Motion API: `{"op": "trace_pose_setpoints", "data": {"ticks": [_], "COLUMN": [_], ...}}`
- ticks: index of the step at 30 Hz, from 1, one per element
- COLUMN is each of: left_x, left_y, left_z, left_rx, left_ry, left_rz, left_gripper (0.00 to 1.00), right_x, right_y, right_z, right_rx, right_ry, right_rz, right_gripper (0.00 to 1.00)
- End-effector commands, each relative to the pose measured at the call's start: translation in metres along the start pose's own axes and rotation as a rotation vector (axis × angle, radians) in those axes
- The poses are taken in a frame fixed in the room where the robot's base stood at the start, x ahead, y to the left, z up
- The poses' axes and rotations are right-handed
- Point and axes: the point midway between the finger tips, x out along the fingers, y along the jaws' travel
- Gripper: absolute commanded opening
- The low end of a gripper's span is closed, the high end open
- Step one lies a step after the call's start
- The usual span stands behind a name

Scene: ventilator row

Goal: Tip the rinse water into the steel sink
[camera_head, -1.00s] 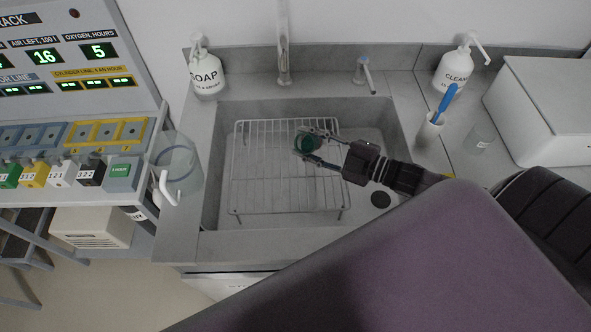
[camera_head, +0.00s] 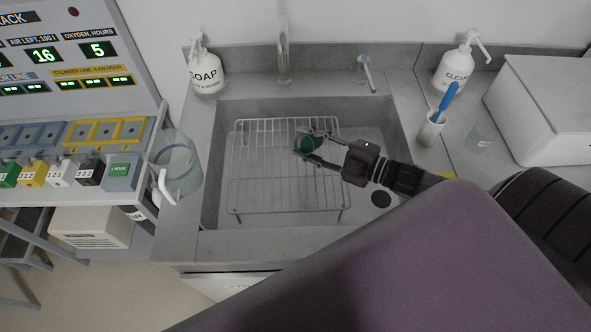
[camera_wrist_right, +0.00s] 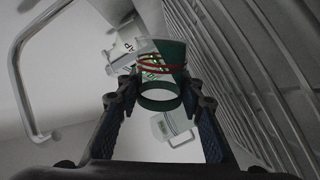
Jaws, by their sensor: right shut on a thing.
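My right gripper (camera_head: 312,146) is shut on a green cup (camera_head: 306,143) and holds it over the grey steel sink (camera_head: 280,244). The cup is tipped over, and its mouth no longer faces the head camera. In the right wrist view the green cup (camera_wrist_right: 172,52) sits between the fingers, with red bands around it. I cannot make out any water in it or running from it. My left gripper is not in view.
A wire rack (camera_head: 284,211) stands in the sink under the cup. A tap (camera_head: 283,50) rises behind it. A soap bottle (camera_head: 207,75), a clear jug (camera_head: 180,165), a brush holder (camera_head: 430,130) and a cleaner bottle (camera_head: 455,68) stand around the sink.

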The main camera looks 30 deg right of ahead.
Motion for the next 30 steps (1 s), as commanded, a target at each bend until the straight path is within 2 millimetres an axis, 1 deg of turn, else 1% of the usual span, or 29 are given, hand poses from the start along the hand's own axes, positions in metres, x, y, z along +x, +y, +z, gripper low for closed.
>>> {"op": "trace_pose_setpoints", "data": {"ticks": [17, 30], "left_x": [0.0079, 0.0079], "left_y": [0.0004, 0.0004], "left_z": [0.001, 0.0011], "left_rx": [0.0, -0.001], "left_ry": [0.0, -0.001], "left_rz": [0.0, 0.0], "left_gripper": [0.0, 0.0], "right_x": [0.0008, 0.0007], "right_y": [-0.0056, -0.0043], "right_z": [0.0019, -0.0002], "right_rx": [-0.078, -0.137], "right_ry": [-0.009, -0.017], "right_rz": [0.002, 0.002], "right_gripper": [0.11, 0.11]}}
